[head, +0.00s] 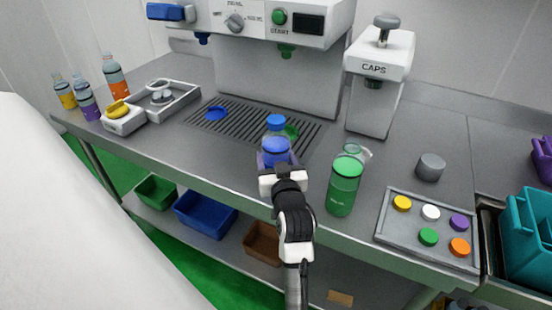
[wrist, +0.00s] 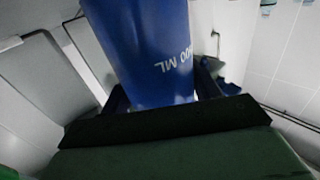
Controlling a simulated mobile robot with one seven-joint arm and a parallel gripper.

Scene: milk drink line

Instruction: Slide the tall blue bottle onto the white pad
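The tall blue bottle (head: 276,148) with a blue cap stands at the front of the machine's grille, partly hidden behind my gripper. In the wrist view the blue bottle (wrist: 145,45) fills the middle, with white "ML" lettering on its side. My gripper (head: 278,166) reaches it from the front edge. In the wrist view the fingers of my gripper (wrist: 162,98) lie on both sides of the bottle and appear to be shut on it. I cannot make out a white pad with certainty in either view.
A green bottle (head: 345,180) stands close on the right. The slatted grille (head: 240,118) carries a blue disc (head: 215,113) and a green disc (head: 291,132). A cap tray (head: 385,238) and a grey cylinder (head: 430,167) are farther right. Several bottles stand far left.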

